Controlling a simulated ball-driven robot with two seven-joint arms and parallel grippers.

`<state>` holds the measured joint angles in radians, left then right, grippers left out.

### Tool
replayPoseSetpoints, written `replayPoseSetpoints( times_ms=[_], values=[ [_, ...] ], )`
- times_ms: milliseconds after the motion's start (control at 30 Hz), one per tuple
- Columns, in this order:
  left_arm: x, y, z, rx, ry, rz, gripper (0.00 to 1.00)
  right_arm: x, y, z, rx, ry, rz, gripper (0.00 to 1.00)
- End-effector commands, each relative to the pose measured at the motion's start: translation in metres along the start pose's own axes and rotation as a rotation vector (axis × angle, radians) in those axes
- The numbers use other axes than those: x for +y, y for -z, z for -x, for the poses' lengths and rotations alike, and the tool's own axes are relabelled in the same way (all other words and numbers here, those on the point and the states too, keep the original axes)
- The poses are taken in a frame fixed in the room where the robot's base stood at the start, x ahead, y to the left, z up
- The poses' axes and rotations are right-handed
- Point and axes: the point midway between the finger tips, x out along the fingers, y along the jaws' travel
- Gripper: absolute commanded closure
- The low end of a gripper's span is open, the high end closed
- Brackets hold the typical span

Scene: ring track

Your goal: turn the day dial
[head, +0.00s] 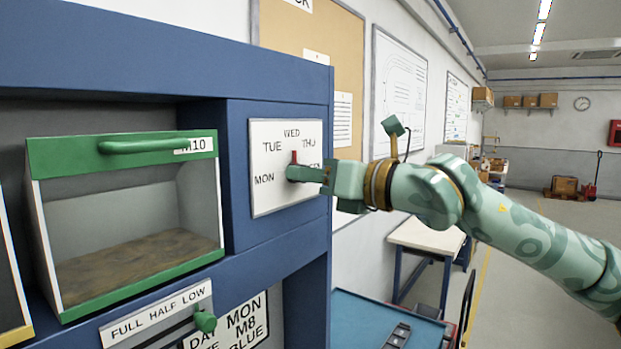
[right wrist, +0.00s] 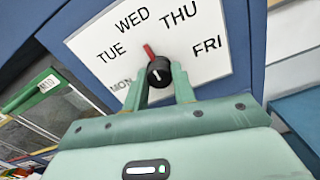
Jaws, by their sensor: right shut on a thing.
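The day dial is a white plate (head: 262,190) on the blue cabinet, lettered MON, TUE, WED, THU and FRI. In the right wrist view its black knob (right wrist: 159,72) has a red pointer (right wrist: 149,50), which points up at about WED. The red pointer also shows upright in the head view (head: 294,157). My right gripper (head: 292,173) reaches in from the right and is shut on the knob. In the right wrist view its two fingers (right wrist: 159,80) stand on either side of the knob. My left gripper is not in view.
A green-framed bin (head: 120,148) marked M10 sits left of the dial. Below are a FULL HALF LOW slider with a green knob (head: 205,321) and a sign (head: 240,325) reading DAY MON, M8, BLUE. A blue-topped table (head: 360,320) stands below right. Open floor lies at right.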

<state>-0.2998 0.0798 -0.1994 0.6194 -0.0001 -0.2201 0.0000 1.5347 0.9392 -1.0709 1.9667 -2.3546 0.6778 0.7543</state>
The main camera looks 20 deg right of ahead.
Motion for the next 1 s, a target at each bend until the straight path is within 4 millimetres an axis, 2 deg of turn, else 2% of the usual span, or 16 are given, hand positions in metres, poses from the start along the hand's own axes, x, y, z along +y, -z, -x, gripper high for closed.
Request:
replayPoseSetpoints(
  times_ms=[167,433,700,1000],
  values=[
    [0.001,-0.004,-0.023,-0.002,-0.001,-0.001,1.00,-0.001,0.005,0.000,-0.003,-0.002,0.070,0.96],
    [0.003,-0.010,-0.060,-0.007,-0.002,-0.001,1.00,-0.001,0.006,-0.001,-0.003,-0.003,0.281,0.96],
    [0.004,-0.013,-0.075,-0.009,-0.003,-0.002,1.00,-0.001,0.002,0.000,-0.001,-0.001,0.539,0.96],
    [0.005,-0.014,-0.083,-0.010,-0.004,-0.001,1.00,-0.001,0.001,0.000,0.000,-0.001,0.825,0.96]
  ],
)
